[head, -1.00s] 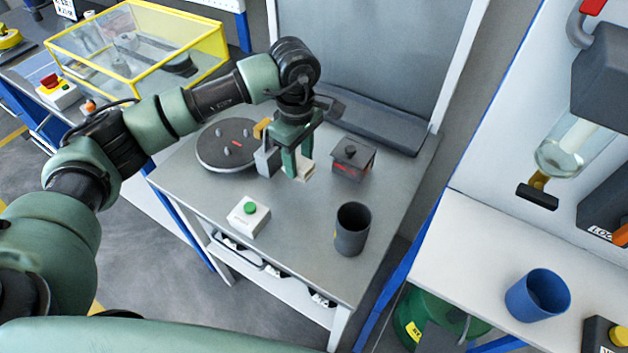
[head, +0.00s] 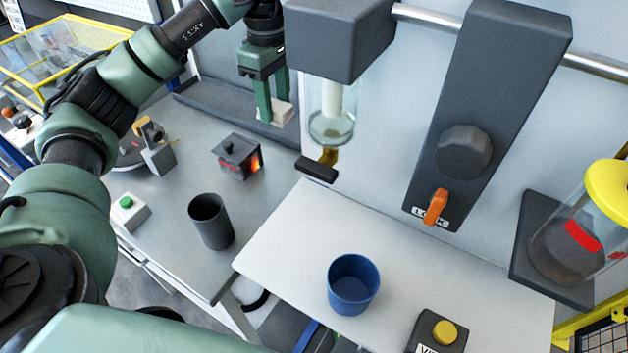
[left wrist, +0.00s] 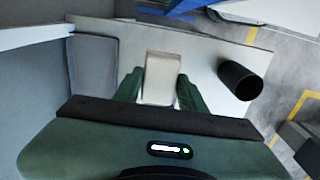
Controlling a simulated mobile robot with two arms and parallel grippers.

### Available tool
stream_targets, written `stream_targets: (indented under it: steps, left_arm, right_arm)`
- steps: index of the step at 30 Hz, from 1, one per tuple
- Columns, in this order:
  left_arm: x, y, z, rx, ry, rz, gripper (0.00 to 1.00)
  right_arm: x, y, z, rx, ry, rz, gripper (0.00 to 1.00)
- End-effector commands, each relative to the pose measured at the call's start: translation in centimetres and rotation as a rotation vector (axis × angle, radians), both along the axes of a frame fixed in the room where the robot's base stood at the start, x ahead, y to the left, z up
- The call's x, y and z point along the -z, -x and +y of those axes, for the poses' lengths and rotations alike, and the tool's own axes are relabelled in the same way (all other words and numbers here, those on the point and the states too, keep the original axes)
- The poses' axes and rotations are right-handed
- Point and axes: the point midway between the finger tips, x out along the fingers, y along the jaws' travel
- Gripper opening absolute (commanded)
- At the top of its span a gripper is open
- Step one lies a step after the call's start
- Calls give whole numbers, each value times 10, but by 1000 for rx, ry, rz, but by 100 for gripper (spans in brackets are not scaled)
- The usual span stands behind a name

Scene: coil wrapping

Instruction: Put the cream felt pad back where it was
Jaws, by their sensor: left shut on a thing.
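The cream felt pad (head: 284,112) is a small pale block held between the fingers of my left gripper (head: 273,112). The gripper is shut on it and holds it in the air near the back of the grey table (head: 185,200), behind the small dark box. In the left wrist view the pad (left wrist: 162,78) sits between the two green fingers (left wrist: 161,88). The round turntable (head: 135,148) is at the table's left, with a grey block device (head: 158,157) in front of it. My right gripper is not in view.
A small dark box (head: 238,160) with an orange glow and a dark cup (head: 211,222) stand on the table. A green-button box (head: 128,212) is at the front left. A white bench (head: 285,245) with a blue cup (head: 354,284) lies right, under a hanging glass dispenser (head: 330,115).

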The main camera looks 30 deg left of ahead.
Motion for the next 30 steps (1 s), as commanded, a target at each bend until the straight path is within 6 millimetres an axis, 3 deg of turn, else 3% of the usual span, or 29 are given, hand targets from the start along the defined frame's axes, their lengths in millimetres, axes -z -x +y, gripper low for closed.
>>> stream_targets:
  steps: [7,15,26,30]
  left_arm:
    - [62,2,0,0,-1,10,3]
    - [128,2,0,0,-1,7,3]
    - [163,2,1,0,0,5,3]
    - [185,2,0,0,0,6,3]
  right_arm:
    - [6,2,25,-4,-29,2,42]
    - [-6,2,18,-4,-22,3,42]
    - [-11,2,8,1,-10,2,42]
    - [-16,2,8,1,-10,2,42]
